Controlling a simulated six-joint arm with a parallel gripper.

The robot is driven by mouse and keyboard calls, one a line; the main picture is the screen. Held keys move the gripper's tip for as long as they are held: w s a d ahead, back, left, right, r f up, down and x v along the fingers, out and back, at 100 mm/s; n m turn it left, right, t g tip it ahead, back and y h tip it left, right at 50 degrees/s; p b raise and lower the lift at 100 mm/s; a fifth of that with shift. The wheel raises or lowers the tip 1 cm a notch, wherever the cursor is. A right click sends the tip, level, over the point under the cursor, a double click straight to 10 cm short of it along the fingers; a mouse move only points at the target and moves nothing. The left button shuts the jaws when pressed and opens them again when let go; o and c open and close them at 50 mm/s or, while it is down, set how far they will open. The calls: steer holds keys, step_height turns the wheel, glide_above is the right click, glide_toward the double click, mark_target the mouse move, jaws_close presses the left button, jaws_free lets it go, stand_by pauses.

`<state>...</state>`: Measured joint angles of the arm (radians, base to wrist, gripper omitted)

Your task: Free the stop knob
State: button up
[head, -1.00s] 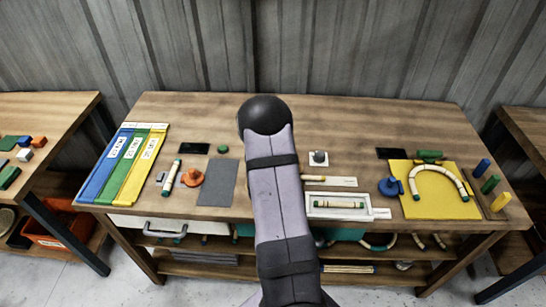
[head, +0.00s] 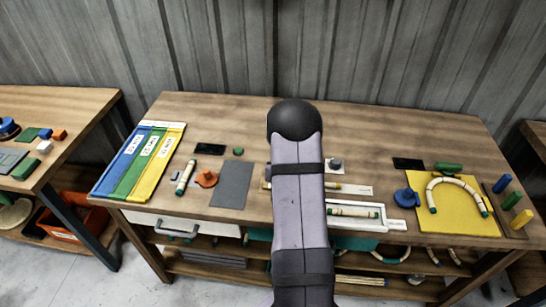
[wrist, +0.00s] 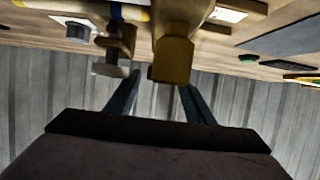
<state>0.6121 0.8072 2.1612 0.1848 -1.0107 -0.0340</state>
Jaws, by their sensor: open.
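In the wrist view a yellow-brown knob-like block (wrist: 173,60) stands just beyond my open gripper (wrist: 160,82), with a dark finger to either side. A brown T-shaped metal piece (wrist: 112,48) is just left of the fingers. I cannot tell for certain which of these is the stop knob. No touch between fingers and block can be made out. In the head view my arm hides the gripper and this fixture; only a bit of wood (head: 267,172) shows left of the arm.
A grey knob on a white plate (head: 335,164) is close right of my arm. A white tray (head: 384,224) holds a rattan piece. A yellow board (head: 455,222) carries a bent rattan arch.

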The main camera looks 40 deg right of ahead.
steer(key=shift+w+a+m+g+p, duration=0.1)
steer(key=shift+m+g+p, duration=0.2)
steer(key=shift+p, duration=0.15)
steer(key=shift+m+g+h+p, duration=0.4)
steer(key=shift+h+p, duration=0.1)
steer(key=shift+w+a+m+g+h+p, duration=0.1)
steer(key=shift+w+m+g+h+p, duration=0.05)
steer(key=shift+m+g+h+p, duration=0.5)
steer(key=shift+w+a+m+g+h+p, duration=0.1)
steer(key=shift+m+g+h+p, duration=0.35)
steer(key=shift+m+g, duration=0.35)
steer(key=shift+s+a, duration=0.1)
steer(key=shift+a, duration=0.15)
steer(key=b+v, duration=0.3)
steer(key=v, duration=0.4)
steer(key=w+a+r+t+y+b, duration=0.1)
steer(key=w+a+r+t+y, duration=0.15)
steer(key=w+a+t, duration=0.45)
steer(key=w+a+f+n+t+y+b, duration=0.1)
steer(key=w+a+y+b, duration=0.1)
steer(key=w+a+b, duration=0.2)
steer(key=w+a+n+t+y+b, duration=0.2)
steer(key=w+a+b, duration=0.3)
steer(key=a+b, duration=0.4)
steer(key=shift+a+f, duration=0.35)
steer(key=shift+f, duration=0.05)
steer(key=shift+n, duration=0.25)
